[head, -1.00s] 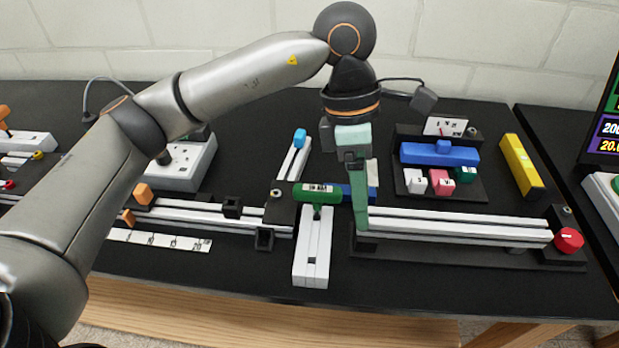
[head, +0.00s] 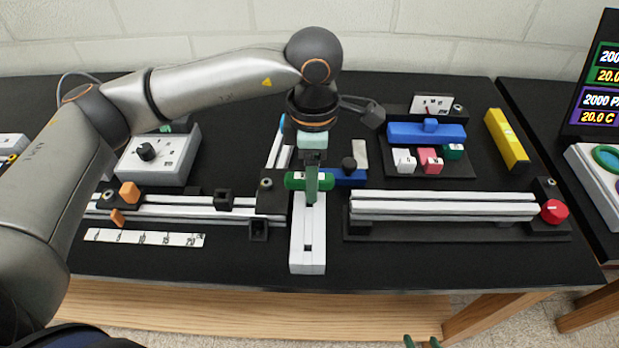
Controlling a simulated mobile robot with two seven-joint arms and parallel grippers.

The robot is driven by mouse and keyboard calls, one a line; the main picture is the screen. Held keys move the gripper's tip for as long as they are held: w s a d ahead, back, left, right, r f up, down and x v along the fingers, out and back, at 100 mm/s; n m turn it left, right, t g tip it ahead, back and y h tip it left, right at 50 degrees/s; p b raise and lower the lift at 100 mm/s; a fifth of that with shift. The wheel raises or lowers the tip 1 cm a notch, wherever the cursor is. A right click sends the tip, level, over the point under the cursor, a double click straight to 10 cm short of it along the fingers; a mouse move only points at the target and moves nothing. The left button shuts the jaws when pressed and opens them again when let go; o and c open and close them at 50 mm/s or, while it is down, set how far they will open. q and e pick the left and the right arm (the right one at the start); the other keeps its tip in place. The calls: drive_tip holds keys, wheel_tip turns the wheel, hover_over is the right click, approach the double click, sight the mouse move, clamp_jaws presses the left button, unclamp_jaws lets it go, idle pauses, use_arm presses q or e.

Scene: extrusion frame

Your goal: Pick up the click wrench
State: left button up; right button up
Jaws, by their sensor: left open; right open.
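No object is clearly readable as the click wrench. A green bar-shaped piece (head: 294,181) with a small white label lies across the back end of a short white extrusion (head: 308,250). A blue bar (head: 352,179) with a black knob lies just behind and to its right. My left gripper (head: 312,198) points down with its green fingers right at the green piece, covering its middle. It is open. Whether the fingers touch the piece is hidden. The green fingertips of my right gripper (head: 422,342) show at the bottom edge, apart and empty, in front of the table.
A long white extrusion with a red knob (head: 554,211) lies at right. Behind it are a blue-topped block set (head: 425,132) and a yellow bar (head: 507,139). A grey dial box (head: 160,154) and a white scale strip (head: 145,238) are at left. The front table strip is clear.

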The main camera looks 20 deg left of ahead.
use_arm(q)
drive_tip(key=f, duration=0.4)
drive_tip(key=shift+a+p, duration=0.3)
drive_tip(key=shift+p, duration=0.05)
clamp_jaws()
